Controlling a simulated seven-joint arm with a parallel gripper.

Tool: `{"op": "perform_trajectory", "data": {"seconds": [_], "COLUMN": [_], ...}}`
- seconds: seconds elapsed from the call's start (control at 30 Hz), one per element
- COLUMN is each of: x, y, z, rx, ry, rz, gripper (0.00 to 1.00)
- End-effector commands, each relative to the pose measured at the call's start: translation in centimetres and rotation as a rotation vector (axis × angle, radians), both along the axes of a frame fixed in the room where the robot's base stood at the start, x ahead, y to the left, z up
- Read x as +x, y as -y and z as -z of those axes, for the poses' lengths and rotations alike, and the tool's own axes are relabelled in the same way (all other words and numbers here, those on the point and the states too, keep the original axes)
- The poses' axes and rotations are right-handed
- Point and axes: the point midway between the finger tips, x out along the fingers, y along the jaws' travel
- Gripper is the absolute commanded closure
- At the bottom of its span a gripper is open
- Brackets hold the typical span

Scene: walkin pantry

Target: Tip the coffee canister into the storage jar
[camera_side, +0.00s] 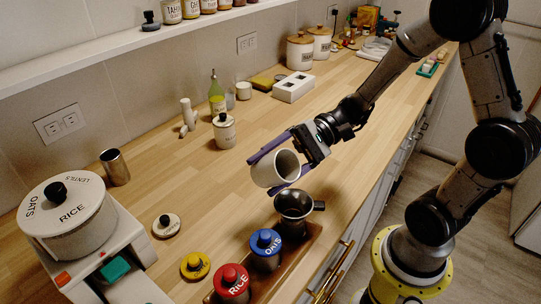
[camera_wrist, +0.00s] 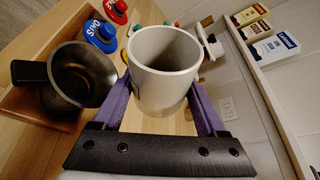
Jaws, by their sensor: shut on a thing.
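My gripper (camera_side: 275,167) is shut on a white canister (camera_side: 262,172), with a purple finger on each side. The canister is tilted well over, its open mouth facing right and toward the side camera. In the wrist view the canister (camera_wrist: 163,92) shows a pale inside, and no contents can be made out. A dark metal wide-mouthed vessel (camera_side: 294,207) with a black side handle stands just below and right of the canister, apart from it. It also shows in the wrist view (camera_wrist: 82,80). I cannot tell whether it is the storage jar or a funnel on one.
Blue-lidded (camera_side: 265,243) and red-lidded (camera_side: 231,282) jars stand beside the vessel in a wooden tray (camera_side: 312,245). A yellow lid (camera_side: 195,265) and a small white lid (camera_side: 166,225) lie left. A lidded cream canister (camera_side: 224,131) stands behind. The counter between is clear.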

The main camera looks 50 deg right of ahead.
Motion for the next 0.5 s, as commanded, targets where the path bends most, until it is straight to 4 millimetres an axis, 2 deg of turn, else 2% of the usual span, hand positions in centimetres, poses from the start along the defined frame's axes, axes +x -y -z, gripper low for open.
{"op": "perform_trajectory", "data": {"seconds": [0.23, 0.5], "x": [-0.20, -0.90], "y": [-0.02, -0.01], "z": [0.66, 0.94], "rx": [-0.001, -0.001], "ry": [-0.100, -0.391], "rz": [-0.002, -0.002], "gripper": [1.00, 1.00]}}
